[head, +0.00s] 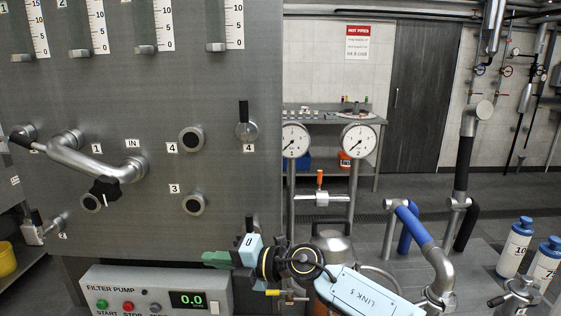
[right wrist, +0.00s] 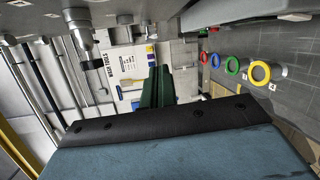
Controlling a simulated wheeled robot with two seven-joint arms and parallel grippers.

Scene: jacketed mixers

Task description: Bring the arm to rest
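My right gripper (head: 208,259) shows low in the middle of the head view, with green fingers pointing left and a pale blue arm link marked LINK 5 (head: 368,295) behind it. The fingers are in front of the grey panel, just above the filter pump box (head: 140,287). In the right wrist view the green fingers (right wrist: 158,82) lie together with nothing seen between them. My left gripper is in neither view.
The grey panel carries a bent steel pipe (head: 95,165) and several ports. Two gauges (head: 358,140) stand right of it. A blue-sleeved pipe (head: 414,222) and white bottles (head: 515,246) are at the right. Coloured rings (right wrist: 259,73) show in the wrist view.

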